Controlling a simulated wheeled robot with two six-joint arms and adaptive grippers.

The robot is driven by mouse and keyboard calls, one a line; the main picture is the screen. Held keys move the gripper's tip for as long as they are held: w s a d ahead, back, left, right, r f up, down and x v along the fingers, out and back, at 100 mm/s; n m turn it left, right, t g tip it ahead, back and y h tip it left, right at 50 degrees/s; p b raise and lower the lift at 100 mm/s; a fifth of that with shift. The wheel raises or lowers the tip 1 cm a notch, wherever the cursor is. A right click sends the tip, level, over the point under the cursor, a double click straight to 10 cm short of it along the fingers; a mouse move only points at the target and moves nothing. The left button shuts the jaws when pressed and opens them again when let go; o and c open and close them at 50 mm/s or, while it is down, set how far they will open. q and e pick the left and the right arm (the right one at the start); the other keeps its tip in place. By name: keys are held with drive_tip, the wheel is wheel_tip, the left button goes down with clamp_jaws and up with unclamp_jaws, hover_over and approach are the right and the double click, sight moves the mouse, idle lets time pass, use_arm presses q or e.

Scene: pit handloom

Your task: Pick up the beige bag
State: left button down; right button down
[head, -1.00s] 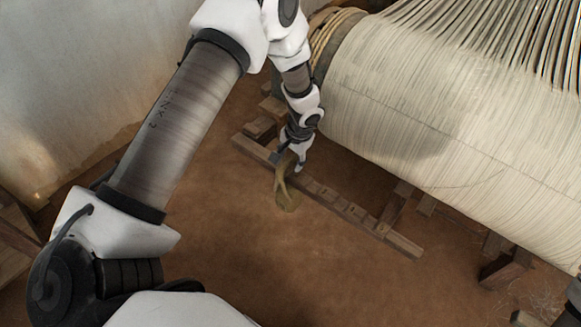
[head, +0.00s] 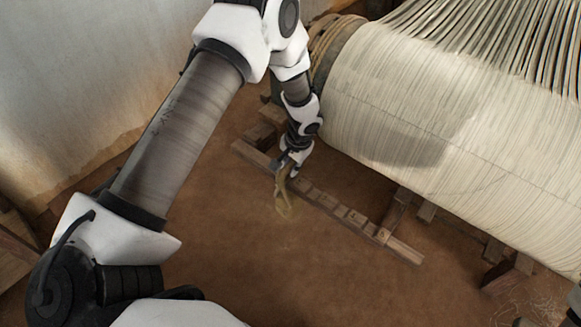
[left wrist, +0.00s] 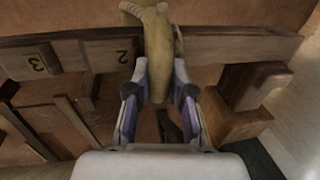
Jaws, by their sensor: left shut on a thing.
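The beige bag (head: 283,196) is a small, limp olive-beige thing hanging below my left gripper (head: 288,160) in the head view. In the left wrist view, the bag (left wrist: 156,50) is pinched between the two fingertips of my left gripper (left wrist: 160,88). It hangs over the numbered wooden beam (left wrist: 215,47); whether it touches the beam is unclear. My left gripper is shut on the bag. The fingertips hide part of it.
The wooden beam (head: 335,207) with number marks lies along the floor beneath the big warp roll (head: 430,130) of pale threads. Wooden posts stand under the roll. A plaster wall (head: 80,80) rises at the left. The brown floor (head: 260,260) in front is clear.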

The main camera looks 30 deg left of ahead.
sight(285, 167)
use_arm(q)
drive_tip(key=shift+r, duration=1.65)
drive_tip(key=shift+s+a+f+b, duration=0.15)
drive_tip(key=shift+s+b, duration=0.2)
drive_tip(key=shift+s, duration=0.7)
drive_tip(key=s+a+b, duration=0.1)
drive_tip(key=s+b, duration=0.7)
drive_tip(key=s, duration=0.7)
drive_tip(key=shift+s, duration=0.4)
drive_tip(key=shift+m, duration=0.3)
